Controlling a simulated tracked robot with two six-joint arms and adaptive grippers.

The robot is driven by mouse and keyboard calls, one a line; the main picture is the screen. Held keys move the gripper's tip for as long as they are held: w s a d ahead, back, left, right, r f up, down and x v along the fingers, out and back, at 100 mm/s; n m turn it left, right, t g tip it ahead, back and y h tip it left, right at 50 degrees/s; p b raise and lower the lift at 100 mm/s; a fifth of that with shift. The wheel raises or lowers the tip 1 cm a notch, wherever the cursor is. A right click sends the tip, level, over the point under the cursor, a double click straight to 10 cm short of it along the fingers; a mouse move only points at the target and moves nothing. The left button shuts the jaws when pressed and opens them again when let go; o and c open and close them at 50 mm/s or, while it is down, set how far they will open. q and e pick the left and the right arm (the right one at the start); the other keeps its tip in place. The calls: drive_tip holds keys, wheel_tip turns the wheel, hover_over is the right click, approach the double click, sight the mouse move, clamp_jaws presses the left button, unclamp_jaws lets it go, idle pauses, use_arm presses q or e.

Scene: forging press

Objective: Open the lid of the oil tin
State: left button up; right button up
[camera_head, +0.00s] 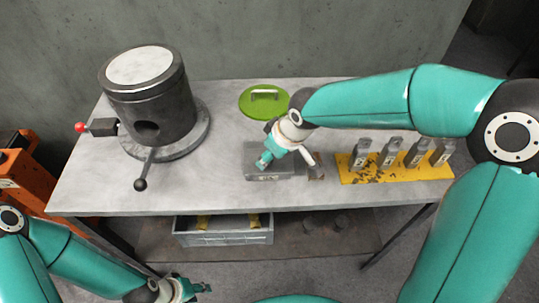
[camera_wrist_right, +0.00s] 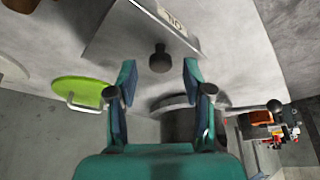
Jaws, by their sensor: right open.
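A low grey box with a small label, apparently the oil tin (camera_head: 262,174), sits near the table's front edge. It also shows at the top of the right wrist view (camera_wrist_right: 140,28), with a dark round knob (camera_wrist_right: 160,58) at its edge. My right gripper (camera_head: 286,160) is over the box with its fingers spread. In the right wrist view the open fingers (camera_wrist_right: 159,82) stand either side of the knob; contact does not show. My left gripper (camera_head: 196,288) is low at the bottom of the head view, in front of the table and far from the box; its opening is unclear.
A green round disc with a handle (camera_head: 263,95) lies behind the box. A dark press cylinder (camera_head: 150,105) with a lever stands left. A yellow mat (camera_head: 400,172) holds several metal tools at right. A grey crate (camera_head: 222,237) sits on the lower shelf.

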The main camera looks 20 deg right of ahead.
drive_tip(key=shift+w+a+f, duration=0.15)
drive_tip(key=shift+f, duration=0.4)
clamp_jaws()
